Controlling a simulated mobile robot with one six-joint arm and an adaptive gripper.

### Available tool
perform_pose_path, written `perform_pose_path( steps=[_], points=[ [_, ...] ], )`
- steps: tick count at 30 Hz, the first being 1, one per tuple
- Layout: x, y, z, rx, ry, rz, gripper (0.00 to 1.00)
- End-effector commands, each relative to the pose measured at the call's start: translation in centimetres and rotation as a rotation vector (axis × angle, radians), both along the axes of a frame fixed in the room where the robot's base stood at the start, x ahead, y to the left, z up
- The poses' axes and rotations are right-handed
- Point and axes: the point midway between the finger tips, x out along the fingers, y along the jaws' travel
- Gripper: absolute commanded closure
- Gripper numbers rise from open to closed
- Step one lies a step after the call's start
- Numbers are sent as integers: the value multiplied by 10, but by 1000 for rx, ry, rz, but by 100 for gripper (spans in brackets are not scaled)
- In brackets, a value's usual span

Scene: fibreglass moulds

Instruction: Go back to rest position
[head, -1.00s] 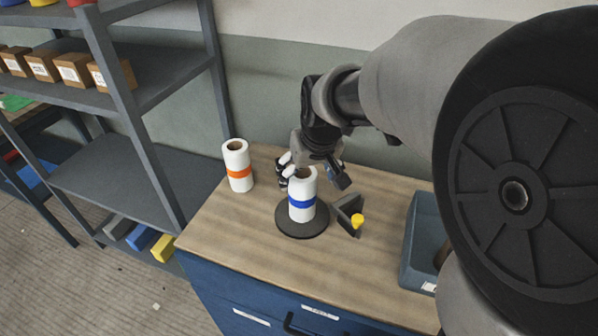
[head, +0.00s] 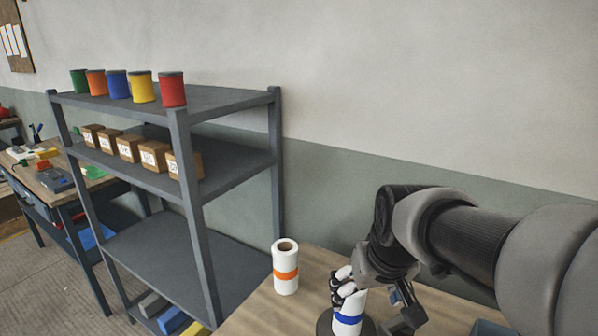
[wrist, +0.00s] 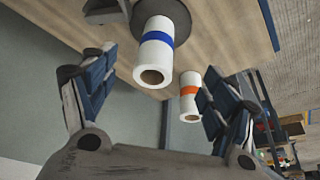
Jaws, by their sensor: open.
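My gripper (head: 372,296) is open, and in the wrist view its two fingers (wrist: 155,95) stand wide apart with nothing between their pads. A white roll with a blue band (head: 348,312) stands upright on a dark round base (head: 325,322) on the wooden bench, just by my gripper in the head view. In the wrist view the blue-banded roll (wrist: 155,55) shows beyond the fingertips, its open end facing the camera. Whether a finger touches it I cannot tell. My arm reaches in from the right in the head view.
A white roll with an orange band (head: 286,270) stands on the bench (head: 255,312), left of the blue-banded one. A grey shelf rack (head: 232,100) stands behind at left, with coloured cans (head: 143,88) and cardboard boxes (head: 128,148). The wall above my arm is clear.

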Motion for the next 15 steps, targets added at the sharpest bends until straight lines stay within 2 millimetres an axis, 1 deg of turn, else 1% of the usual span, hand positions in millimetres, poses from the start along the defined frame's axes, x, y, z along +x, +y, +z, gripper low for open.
perform_pose_path(
  steps=[1, 4, 6, 9, 12, 15],
  points=[
    [-20, 1, 7, 0, -8, -2, 21],
    [-62, 1, 13, 0, -12, -9, 21],
    [-91, 1, 13, -1, -12, -13, 21],
    [-128, 1, 9, -1, -13, -21, 21],
    [-157, 1, 3, -3, -14, -26, 21],
    [-177, 0, -4, -3, -12, -31, 21]
  ],
)
